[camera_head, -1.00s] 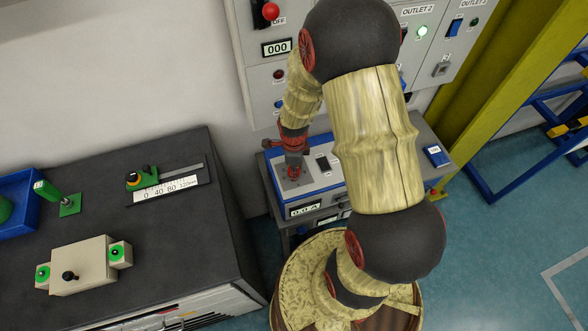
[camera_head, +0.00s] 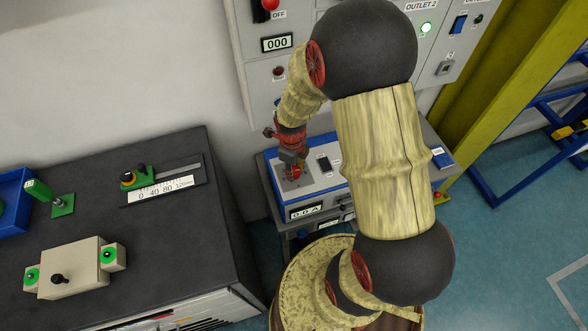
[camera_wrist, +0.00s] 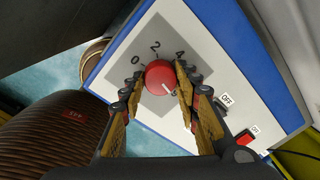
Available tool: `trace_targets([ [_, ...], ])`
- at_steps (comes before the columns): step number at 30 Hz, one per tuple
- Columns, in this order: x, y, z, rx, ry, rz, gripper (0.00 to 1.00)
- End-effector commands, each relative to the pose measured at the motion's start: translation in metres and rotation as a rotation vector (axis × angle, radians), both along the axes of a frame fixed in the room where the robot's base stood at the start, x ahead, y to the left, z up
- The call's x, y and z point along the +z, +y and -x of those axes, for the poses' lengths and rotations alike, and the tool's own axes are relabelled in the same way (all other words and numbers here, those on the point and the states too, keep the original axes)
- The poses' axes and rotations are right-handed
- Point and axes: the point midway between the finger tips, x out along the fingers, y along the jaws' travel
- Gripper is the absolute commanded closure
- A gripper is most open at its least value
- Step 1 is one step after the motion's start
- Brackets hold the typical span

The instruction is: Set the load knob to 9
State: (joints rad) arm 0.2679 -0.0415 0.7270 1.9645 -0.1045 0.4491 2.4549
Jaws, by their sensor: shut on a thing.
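The load knob is a round red knob (camera_wrist: 160,76) on a grey dial plate (camera_wrist: 199,57) marked 0, 2 and 4; higher numbers are hidden behind my fingers. A white mark on the knob points to the lower right in the wrist view. My gripper (camera_wrist: 158,79) is shut on the knob, one finger on each side. In the head view my gripper (camera_head: 293,172) is at the left part of the blue-and-white device (camera_head: 323,179). The display (camera_head: 306,211) on its front seems to read about zero amperes.
A black switch (camera_wrist: 222,104) marked OFF and a red switch (camera_wrist: 245,137) are close to the right finger. A wall cabinet (camera_head: 262,85) stands behind the device. A dark bench (camera_head: 125,240) with a slider gauge and a box is on the left.

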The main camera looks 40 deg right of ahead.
Motion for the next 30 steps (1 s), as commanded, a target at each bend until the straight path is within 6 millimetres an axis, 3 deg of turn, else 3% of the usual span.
trace_targets([
  [7,0.0000,0.0001,-0.0003,-0.001,-0.001,-0.001,0.94],
  [8,0.0000,0.0001,-0.0003,-0.001,-0.001,-0.001,0.68],
  [17,0.0000,0.0000,-0.0001,0.000,0.000,0.000,0.51],
  [26,0.0005,0.0000,-0.0001,0.001,0.000,0.000,0.50],
  [30,0.0094,0.0002,-0.0008,0.001,-0.003,0.001,0.50],
])
